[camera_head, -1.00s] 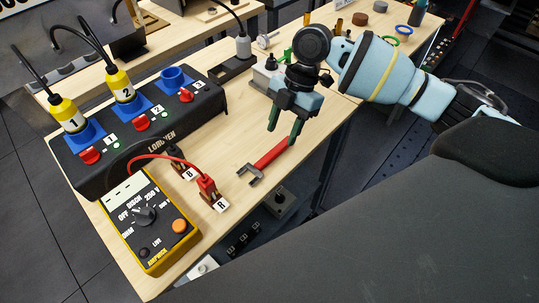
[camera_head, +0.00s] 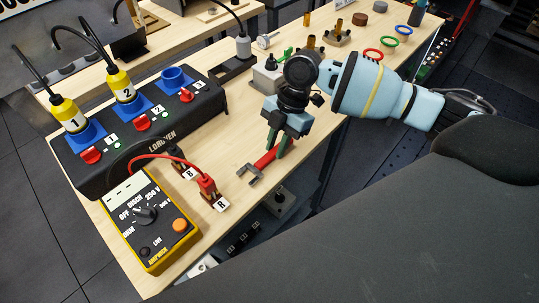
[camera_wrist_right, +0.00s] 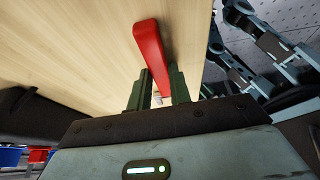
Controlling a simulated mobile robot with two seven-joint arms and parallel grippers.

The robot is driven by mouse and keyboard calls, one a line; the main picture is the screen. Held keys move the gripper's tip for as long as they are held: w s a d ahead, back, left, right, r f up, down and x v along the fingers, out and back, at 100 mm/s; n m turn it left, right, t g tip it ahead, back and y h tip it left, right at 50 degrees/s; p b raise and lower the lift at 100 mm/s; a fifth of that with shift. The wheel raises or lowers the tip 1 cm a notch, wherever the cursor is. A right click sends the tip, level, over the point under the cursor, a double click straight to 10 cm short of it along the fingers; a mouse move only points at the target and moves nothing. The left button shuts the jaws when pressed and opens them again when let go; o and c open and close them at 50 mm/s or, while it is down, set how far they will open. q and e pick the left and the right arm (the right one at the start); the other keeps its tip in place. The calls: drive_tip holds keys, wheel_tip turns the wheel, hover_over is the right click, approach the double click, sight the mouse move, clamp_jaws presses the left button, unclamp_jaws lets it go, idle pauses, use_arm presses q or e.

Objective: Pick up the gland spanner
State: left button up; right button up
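The gland spanner (camera_head: 265,159) has a red handle and a grey open-ended jaw. It lies on the light wooden bench near its front edge, with the jaw towards the lower left. My right gripper (camera_head: 277,150) points down over the handle, its fingers apart. In the right wrist view, the red handle (camera_wrist_right: 150,48) runs in between the two dark green fingers of the gripper (camera_wrist_right: 158,84), closer to the right finger. A gap shows beside the handle, and part of the handle is hidden by the gripper. My left gripper is not in view.
A yellow meter (camera_head: 150,218) and red-topped plug marked B (camera_head: 208,188) stand left of the spanner. A black socket box (camera_head: 145,140) with yellow plugs lies farther left. A grey block (camera_head: 268,77) and coloured rings (camera_head: 390,42) lie behind. The bench edge is close.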

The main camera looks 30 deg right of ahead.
sight(271, 157)
clamp_jaws()
drive_tip(key=shift+r, duration=0.1)
drive_tip(key=shift+r, duration=0.4)
drive_tip(key=r, duration=0.2)
drive_tip(key=shift+s+r, duration=0.35)
drive_tip(key=s+a, duration=0.1)
drive_tip(key=s, duration=0.6)
drive_tip(key=s+a+r, duration=0.1)
drive_tip(key=s+a, duration=0.1)
drive_tip(key=s, duration=0.6)
drive_tip(key=shift+a+r, duration=0.2)
drive_tip(key=shift+a, duration=0.05)
